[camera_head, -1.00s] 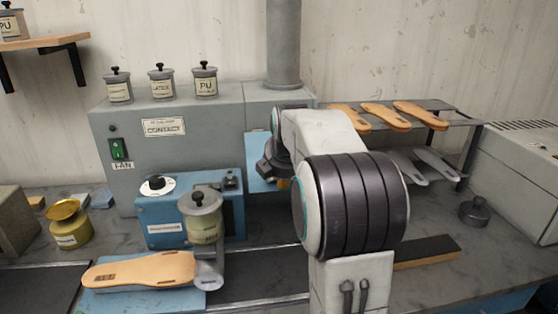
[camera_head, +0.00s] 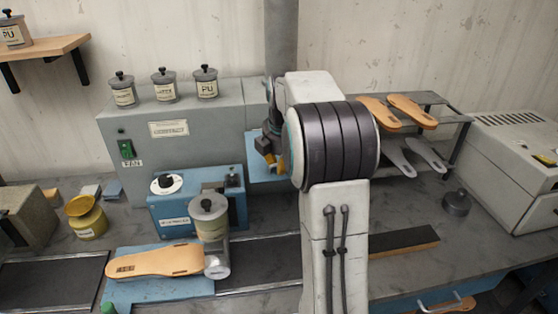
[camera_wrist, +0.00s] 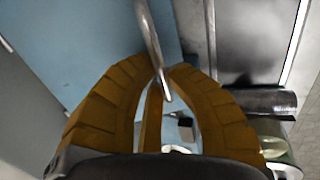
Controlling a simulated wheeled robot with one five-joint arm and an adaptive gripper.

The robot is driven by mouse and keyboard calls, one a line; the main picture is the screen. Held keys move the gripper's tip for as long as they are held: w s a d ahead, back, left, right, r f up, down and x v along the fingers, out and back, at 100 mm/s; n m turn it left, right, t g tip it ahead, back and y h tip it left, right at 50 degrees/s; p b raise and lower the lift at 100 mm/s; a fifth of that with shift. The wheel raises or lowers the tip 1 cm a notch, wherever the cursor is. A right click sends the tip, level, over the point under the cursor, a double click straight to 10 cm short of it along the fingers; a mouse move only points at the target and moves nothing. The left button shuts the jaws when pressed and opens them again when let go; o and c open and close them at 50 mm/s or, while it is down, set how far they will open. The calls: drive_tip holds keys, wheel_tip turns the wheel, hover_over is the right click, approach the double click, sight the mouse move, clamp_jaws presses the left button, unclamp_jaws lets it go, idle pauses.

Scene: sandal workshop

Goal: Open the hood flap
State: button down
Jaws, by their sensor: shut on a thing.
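The hood flap (camera_head: 258,173) is a light blue panel on the front of the grey hood (camera_head: 190,112); much of it is hidden behind my arm. In the wrist view the blue panel (camera_wrist: 85,40) fills the upper left, with a thin metal bar handle (camera_wrist: 150,38) on it. My gripper (camera_wrist: 164,78) has its brown ribbed fingers closed together around the handle's lower end. In the head view my gripper (camera_head: 274,160) is a small dark and yellow shape against the flap, mostly covered by my arm.
A blue machine (camera_head: 190,212) with a jar (camera_head: 209,218) stands below the hood. A sole (camera_head: 155,261) lies at the front left. A rack (camera_head: 440,122) with soles stands right of my arm. Several jars stand on the hood.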

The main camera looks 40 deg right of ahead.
drive_tip(key=shift+r, duration=0.2)
idle(0.3)
drive_tip(key=c, duration=1.2)
unclamp_jaws()
drive_tip(key=v, duration=1.2)
